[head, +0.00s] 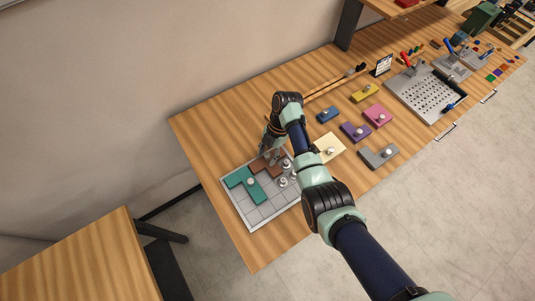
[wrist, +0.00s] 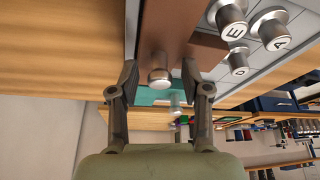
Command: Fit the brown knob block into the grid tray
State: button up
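The brown knob block (head: 261,163) lies at the upper edge of the grid tray (head: 266,211) in the head view, partly hidden by my arm. I cannot tell if it sits flush in the grid. In the wrist view the brown block (wrist: 165,35) has a metal knob (wrist: 159,77). My gripper (wrist: 159,75) has one finger on each side of this knob, with visible gaps, so it is open. In the head view my gripper (head: 272,155) is over the brown block. A teal knob block (head: 245,187) lies in the tray beside it.
Several lettered metal cylinders (wrist: 268,27) stand close to the brown block, on the tray's right side. Cream (head: 329,149), purple (head: 355,132), grey (head: 379,156), blue, pink and yellow knob blocks lie right of my arm. A perforated plate (head: 425,94) is farther right.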

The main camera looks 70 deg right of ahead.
jog(key=shift+r, duration=0.35)
jog(key=p+v, duration=0.4)
jog(key=v, duration=0.7)
jog(key=shift+r, duration=0.35)
jog(key=shift+d, duration=0.15)
